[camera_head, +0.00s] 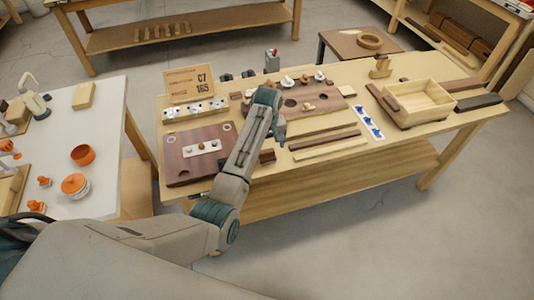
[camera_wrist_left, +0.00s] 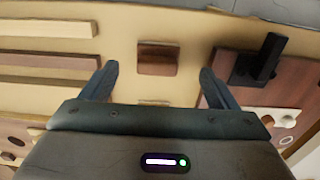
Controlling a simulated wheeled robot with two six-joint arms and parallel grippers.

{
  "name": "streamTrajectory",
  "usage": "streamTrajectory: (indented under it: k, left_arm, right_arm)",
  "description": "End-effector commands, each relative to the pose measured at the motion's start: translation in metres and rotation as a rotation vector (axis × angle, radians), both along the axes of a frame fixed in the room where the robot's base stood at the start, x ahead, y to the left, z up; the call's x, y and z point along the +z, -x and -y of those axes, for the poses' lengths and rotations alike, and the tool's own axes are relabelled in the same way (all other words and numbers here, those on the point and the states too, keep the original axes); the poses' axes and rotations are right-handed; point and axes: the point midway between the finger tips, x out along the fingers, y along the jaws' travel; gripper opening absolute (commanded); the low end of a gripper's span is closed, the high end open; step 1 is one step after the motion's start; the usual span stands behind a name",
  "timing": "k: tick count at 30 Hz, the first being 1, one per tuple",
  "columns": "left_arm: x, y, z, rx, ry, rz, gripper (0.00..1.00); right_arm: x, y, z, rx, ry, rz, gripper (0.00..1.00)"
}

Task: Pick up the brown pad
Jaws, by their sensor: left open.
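A small brown pad (camera_head: 267,155) lies at the near edge of the wooden bench (camera_head: 340,152), just beside my left forearm. In the left wrist view the brown pad (camera_wrist_left: 157,58) is a block with a lighter front face, seen ahead of and between the two fingers. My left gripper (camera_wrist_left: 160,78) is open, with nothing between its fingers that I can see touching them. In the head view the left gripper (camera_head: 280,138) points down over the bench and is partly hidden by its own arm. My right gripper is not in view.
A dark board with a white switch plate (camera_head: 202,148) lies left of the arm. Long wooden strips (camera_head: 325,144) lie to the right. Farther right stands a wooden tray (camera_head: 420,100). A black handle (camera_wrist_left: 262,60) stands close to one finger in the wrist view.

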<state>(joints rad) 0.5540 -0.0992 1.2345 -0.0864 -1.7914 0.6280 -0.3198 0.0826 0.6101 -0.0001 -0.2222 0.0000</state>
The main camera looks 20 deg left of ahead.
Motion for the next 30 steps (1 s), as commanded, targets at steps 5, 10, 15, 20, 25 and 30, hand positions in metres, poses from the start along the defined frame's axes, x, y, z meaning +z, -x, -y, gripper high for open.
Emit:
streamTrajectory:
  k: [5,10,15,20,25,30]
  left_arm:
    - [-0.012,0.000,0.000,0.000,0.000,-0.002,0.82]
    - [-0.038,0.000,0.000,0.000,0.000,-0.002,0.82]
    - [-0.054,-0.001,0.000,0.000,0.001,0.001,0.82]
    - [-0.056,-0.001,0.000,0.000,0.000,0.001,0.82]
    - [-0.056,-0.001,0.000,0.000,0.000,0.001,0.62]
    - [-0.056,-0.001,0.000,0.000,0.000,0.001,0.34]
  right_arm:
    - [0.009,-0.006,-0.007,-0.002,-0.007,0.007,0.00]
    - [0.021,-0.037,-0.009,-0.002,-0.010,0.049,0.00]
    - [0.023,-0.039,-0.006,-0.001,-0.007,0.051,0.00]
    - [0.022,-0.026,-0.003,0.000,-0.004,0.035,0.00]
    - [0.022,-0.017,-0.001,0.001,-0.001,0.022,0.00]
    - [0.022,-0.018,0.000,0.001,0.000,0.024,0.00]
